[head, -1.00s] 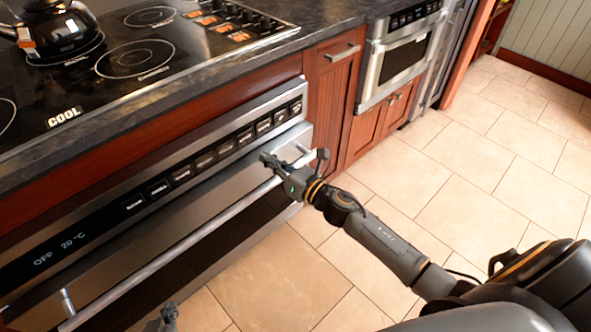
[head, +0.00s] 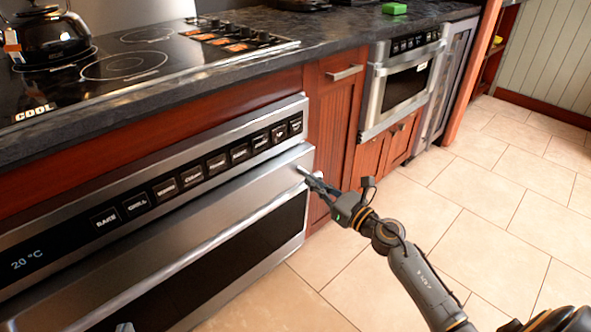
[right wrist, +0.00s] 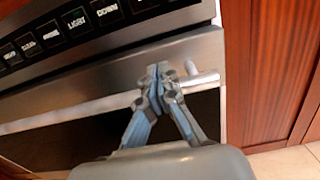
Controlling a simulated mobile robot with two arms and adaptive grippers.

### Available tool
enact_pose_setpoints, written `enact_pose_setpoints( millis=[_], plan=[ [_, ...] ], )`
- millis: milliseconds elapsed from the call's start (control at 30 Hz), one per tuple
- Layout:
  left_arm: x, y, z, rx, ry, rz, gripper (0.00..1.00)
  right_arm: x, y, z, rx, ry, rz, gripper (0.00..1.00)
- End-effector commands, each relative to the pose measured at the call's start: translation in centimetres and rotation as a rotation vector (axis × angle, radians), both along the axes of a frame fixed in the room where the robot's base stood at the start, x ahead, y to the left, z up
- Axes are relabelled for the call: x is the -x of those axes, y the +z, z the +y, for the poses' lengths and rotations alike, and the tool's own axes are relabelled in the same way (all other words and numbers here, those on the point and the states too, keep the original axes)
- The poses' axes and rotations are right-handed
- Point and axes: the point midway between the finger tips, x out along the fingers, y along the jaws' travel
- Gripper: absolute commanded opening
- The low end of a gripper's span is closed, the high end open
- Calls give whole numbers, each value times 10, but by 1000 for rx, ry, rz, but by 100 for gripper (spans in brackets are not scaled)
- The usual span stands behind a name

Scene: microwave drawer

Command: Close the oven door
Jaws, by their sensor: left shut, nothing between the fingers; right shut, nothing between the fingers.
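The oven door (head: 262,192) is steel with a dark window and a long bar handle (head: 215,243). It looks upright under the control panel, flush or nearly so; I cannot tell whether a small gap remains. My right gripper (head: 313,183) is shut and empty at the handle's right end. In the right wrist view its closed fingertips (right wrist: 160,80) overlap the handle (right wrist: 75,110) in front of the door; contact is unclear. Only a tip of my left gripper (head: 125,327) shows at the bottom edge of the head view, shut, low in front of the door.
The control panel (head: 180,178) and dark counter (head: 310,45) lie above the door. A kettle (head: 48,38) stands on the cooktop. Wooden cabinets (head: 333,130) and a microwave drawer (head: 405,85) are to the right. The tiled floor (head: 480,210) is clear.

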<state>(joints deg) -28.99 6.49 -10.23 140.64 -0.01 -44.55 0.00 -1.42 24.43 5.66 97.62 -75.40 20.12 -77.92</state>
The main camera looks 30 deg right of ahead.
Motion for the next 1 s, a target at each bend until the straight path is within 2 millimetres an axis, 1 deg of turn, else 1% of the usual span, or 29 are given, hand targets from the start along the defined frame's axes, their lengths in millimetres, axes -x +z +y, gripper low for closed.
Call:
enact_pose_setpoints(
  millis=[33, 200, 300, 400, 567, 833, 967, 1000],
  plan=[
    [1, -1, 1, -2, 1, 10, 0, -12, 3, 4, -1, 0, -3, 0],
    [1, -2, 0, -2, 1, 8, 0, -42, 4, 13, -2, -1, -3, 0],
    [-1, 0, 0, 1, 0, -7, 0, -55, 4, 18, -3, -1, -1, 0],
    [-2, 2, -1, 5, -1, -21, 0, -63, 4, 20, -2, -1, 0, 0],
    [-3, 5, -2, 9, -2, -39, 0, -68, 4, 22, -1, -1, 0, 0],
    [-5, 8, -2, 10, -2, -44, 0, -68, 4, 22, -1, 0, 0, 0],
    [-5, 12, -2, 8, -3, -38, 0, -69, 7, 23, 0, 0, 7, 0],
    [-5, 5, -1, 2, -1, -10, 0, -70, 8, 23, 2, 0, 12, 0]
  ],
)
